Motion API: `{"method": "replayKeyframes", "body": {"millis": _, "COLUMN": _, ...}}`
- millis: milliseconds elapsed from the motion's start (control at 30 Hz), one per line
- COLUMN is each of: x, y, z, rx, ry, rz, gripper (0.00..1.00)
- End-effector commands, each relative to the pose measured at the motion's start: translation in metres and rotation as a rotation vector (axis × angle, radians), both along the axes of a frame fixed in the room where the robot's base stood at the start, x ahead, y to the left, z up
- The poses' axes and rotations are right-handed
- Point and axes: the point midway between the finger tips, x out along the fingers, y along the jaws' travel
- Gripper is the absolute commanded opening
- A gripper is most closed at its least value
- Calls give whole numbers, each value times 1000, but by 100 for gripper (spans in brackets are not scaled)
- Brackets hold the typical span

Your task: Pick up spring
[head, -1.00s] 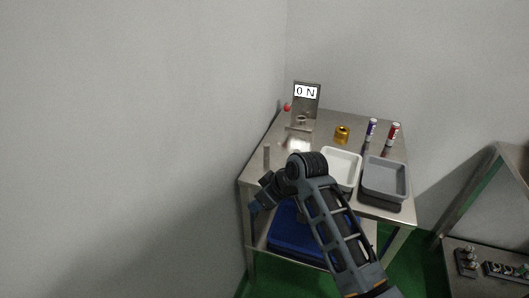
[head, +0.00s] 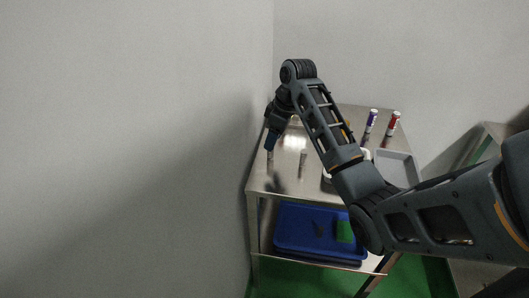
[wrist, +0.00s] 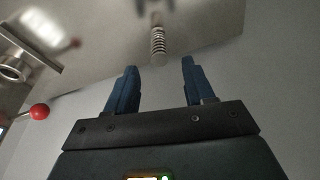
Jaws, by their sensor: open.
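The spring (wrist: 158,42) is a pale metal coil just beyond the fingertips in the wrist view, roughly in line with the gap between them. It does not touch either finger there. My gripper (wrist: 158,70) has two blue fingers spread apart with nothing between them. In the head view my gripper (head: 270,142) hangs over the table's left side, and its fingers are too small to make out. A small grey upright piece (head: 303,158) stands on the table right of it; I cannot tell whether it is the spring.
The metal table (head: 275,181) has a blue bin (head: 290,242) on its lower shelf. A purple marker (head: 371,120), a red marker (head: 393,123) and a grey tray (head: 411,175) are to the right. A red knob (wrist: 39,112) shows left of my gripper. The wall is close on the left.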

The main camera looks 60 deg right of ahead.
Motion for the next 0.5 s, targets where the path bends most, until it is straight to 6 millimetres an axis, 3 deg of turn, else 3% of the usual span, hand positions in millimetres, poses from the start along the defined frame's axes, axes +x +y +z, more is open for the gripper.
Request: {"method": "replayKeyframes", "body": {"millis": 500, "x": 14, "y": 2, "z": -60, "rx": 0, "ry": 0, "rz": -1, "gripper": 53}}
